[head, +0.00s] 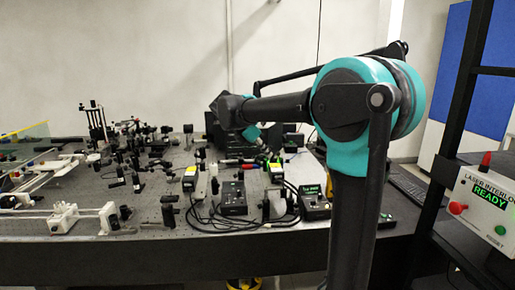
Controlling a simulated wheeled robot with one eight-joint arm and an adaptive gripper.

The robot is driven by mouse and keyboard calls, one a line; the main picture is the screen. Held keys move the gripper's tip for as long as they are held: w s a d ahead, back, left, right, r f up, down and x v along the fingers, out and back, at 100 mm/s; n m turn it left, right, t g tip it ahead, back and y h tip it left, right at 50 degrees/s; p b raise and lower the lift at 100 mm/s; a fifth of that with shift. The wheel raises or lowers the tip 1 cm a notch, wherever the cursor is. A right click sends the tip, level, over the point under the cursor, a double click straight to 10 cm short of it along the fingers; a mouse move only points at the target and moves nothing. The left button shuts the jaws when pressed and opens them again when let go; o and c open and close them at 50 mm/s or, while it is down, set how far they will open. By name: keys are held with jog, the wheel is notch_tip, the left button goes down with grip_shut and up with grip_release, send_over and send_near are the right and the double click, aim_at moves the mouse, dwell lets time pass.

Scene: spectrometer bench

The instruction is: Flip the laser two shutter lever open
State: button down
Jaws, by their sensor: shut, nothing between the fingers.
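The optical bench (90,226) carries many small parts, and I cannot pick out laser two or its shutter lever among them. I cannot tell whether any of these belongs to laser two. My arm reaches left over the back of the bench, with its dark and teal wrist above the dark equipment there. My gripper's fingers cannot be made out.
Black control boxes, one mid-bench (233,198) and one at the right (314,203), stand among loose cables (285,191). A white laser interlock box (482,207) reading READY is at far right by a black rack (455,130). White rail fixtures (62,217) occupy the left side.

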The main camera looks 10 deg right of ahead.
jog(key=shift+w+d, duration=0.25)
jog(key=shift+d, duration=0.25)
jog(key=shift+w+d, duration=0.25)
jog(key=shift+d, duration=0.2)
jog(key=shift+d, duration=0.1)
jog(key=shift+d+y, duration=0.15)
jog(key=shift+y, duration=0.15)
